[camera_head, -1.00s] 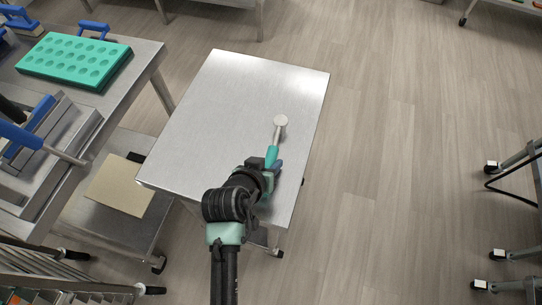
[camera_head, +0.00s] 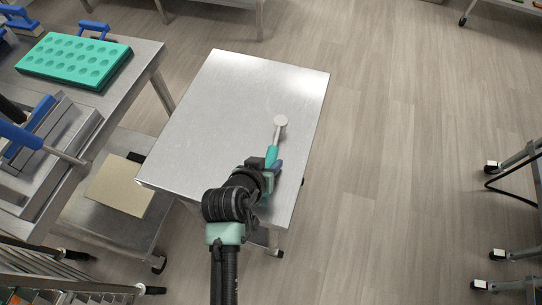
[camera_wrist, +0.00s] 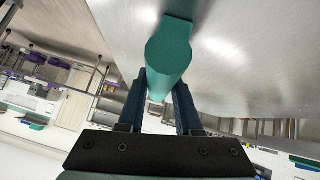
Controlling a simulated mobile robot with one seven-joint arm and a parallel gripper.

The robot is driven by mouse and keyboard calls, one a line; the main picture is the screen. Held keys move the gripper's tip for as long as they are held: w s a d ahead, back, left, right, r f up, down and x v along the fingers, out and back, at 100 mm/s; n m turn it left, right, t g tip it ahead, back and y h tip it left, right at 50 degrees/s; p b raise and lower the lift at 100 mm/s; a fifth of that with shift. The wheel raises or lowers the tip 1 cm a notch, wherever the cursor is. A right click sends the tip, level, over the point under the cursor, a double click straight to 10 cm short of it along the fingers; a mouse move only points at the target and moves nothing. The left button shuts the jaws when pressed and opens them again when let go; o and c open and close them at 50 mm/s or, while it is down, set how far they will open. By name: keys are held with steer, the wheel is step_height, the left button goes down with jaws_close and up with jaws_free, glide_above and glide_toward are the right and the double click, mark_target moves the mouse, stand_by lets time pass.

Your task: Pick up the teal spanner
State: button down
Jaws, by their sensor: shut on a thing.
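The teal spanner has a teal handle (camera_head: 271,153) and a pale metal shaft ending in a round pale head (camera_head: 280,121). It lies over the steel table (camera_head: 215,120), near the table's right side, with the head pointing away from me. My gripper (camera_head: 271,166) is at the near end of the handle. In the wrist view my gripper's two dark fingers (camera_wrist: 160,100) are shut on the teal handle (camera_wrist: 170,50), one on each side. The head is hidden in the wrist view. I cannot tell whether the spanner touches the table.
A green mould tray (camera_head: 75,60) sits on a bench at the left. A beige board (camera_head: 120,187) lies on a lower shelf beside the table. Most of the steel table is bare. Open floor (camera_head: 390,150) lies to the right, with wheeled frame legs (camera_head: 510,165) at the far right.

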steer(key=shift+r, duration=0.1)
step_height(320, 180, up, 10)
steer(key=shift+p, duration=1.05)
steer(key=c, duration=1.2)
jaws_free()
jaws_close()
